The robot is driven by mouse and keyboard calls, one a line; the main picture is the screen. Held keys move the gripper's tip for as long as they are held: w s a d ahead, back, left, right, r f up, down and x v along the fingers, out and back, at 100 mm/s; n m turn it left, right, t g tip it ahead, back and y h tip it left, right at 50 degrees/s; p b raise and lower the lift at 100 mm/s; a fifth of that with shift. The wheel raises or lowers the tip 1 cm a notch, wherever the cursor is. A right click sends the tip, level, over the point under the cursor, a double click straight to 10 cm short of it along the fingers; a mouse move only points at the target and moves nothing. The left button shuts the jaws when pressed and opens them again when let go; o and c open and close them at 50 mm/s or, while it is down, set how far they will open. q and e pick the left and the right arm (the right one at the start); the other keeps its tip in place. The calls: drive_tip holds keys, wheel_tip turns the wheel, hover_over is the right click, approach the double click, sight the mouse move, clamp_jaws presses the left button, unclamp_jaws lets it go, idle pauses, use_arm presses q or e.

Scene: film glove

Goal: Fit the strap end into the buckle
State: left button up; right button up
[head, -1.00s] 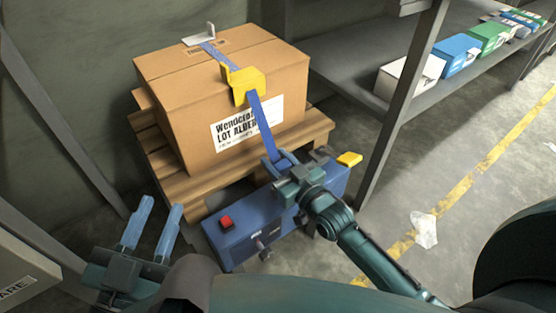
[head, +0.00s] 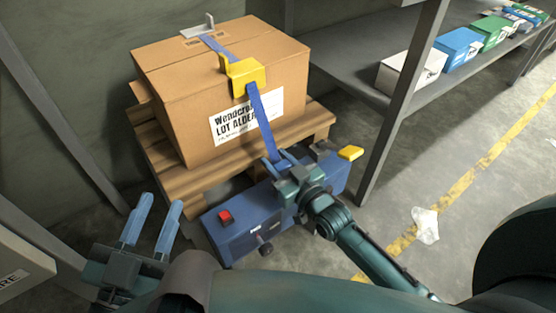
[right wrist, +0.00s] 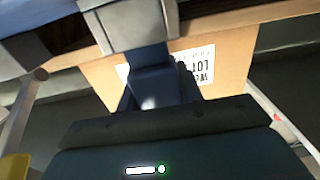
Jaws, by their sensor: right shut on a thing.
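That gripper is shut on the strap's lower end, above a blue unit (head: 240,230) with a red button and a dark knob. The gripper hides the strap's tip and part of the unit, and I cannot make out the buckle clearly. In the right wrist view, the box's label (right wrist: 195,68) shows upside down behind dark gripper parts. My left gripper (head: 159,201) is open and empty, left of the unit.
The box stands on a wooden pallet (head: 185,185). A yellow lever (head: 350,153) sticks out at the unit's right end. A shelf post (head: 400,105) stands to the right, with several cartons on the shelf behind. Crumpled paper (head: 425,225) lies on the floor.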

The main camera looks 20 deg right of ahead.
sight(286, 173)
use_arm(q)
drive_tip(key=shift+f, duration=0.25)
use_arm(e)
drive_tip(key=shift+f, duration=0.45)
drive_tip(key=o, duration=1.1)
drive_tip(key=shift+c, duration=0.2)
drive_tip(key=shift+s+d, duration=0.1)
drive_tip(key=shift+s, duration=0.2)
drive_tip(key=p+v, duration=0.1)
drive_tip(key=v, duration=0.2)
drive_tip(key=shift+s+r, duration=0.1)
drive_tip(key=shift+s, duration=0.05)
use_arm(q)
drive_tip(key=shift+s+a+r+m+y+p, duration=0.15)
drive_tip(key=shift+a+m+y+p, duration=0.2)
drive_tip(key=shift+p, duration=1)
use_arm(e)
drive_tip(key=v, duration=0.9)
drive_tip(key=shift+s+d, duration=0.1)
use_arm(q)
drive_tip(key=shift+d+r, duration=0.1)
